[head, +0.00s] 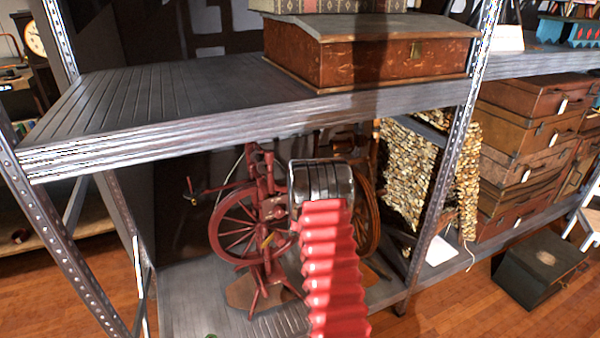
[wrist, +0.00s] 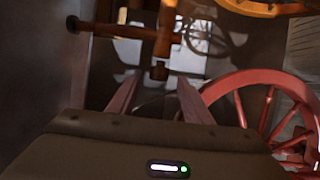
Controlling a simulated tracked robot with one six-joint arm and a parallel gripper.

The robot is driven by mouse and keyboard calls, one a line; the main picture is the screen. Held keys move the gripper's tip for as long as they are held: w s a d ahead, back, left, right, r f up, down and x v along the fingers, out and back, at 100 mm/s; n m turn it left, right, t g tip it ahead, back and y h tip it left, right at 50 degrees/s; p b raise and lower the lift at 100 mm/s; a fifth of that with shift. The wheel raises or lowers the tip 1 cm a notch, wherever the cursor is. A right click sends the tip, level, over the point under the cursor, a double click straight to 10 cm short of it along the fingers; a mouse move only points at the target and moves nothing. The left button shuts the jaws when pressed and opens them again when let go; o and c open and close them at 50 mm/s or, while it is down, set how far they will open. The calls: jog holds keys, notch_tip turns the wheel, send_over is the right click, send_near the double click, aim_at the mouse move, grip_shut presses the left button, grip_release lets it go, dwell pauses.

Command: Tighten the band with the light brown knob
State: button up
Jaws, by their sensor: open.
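Two spinning wheels stand on the lower shelf: a red one (head: 240,225) in front and a brown wooden one (head: 372,222) behind it, partly hidden by my red arm. In the wrist view, my gripper (wrist: 157,98) is open and empty, its two fingers apart. Beyond the fingertips is an upright brown wooden piece with a rounded lower end (wrist: 159,71), below a horizontal wooden bar (wrist: 120,30). I cannot tell for sure which part is the light brown knob, and no band shows clearly. In the head view my arm hides the gripper.
The red wheel's rim (wrist: 255,100) is close at the right in the wrist view, with an orange-brown rim (wrist: 265,8) above. The upper shelf (head: 150,100) holds a wooden box (head: 375,60) above my arm. A metal post (head: 452,150) stands to the right, beside stacked suitcases (head: 520,165).

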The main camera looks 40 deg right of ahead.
jog(key=shift+x, duration=2.5)
jog(key=shift+c, duration=0.6)
jog(key=c, duration=0.9)
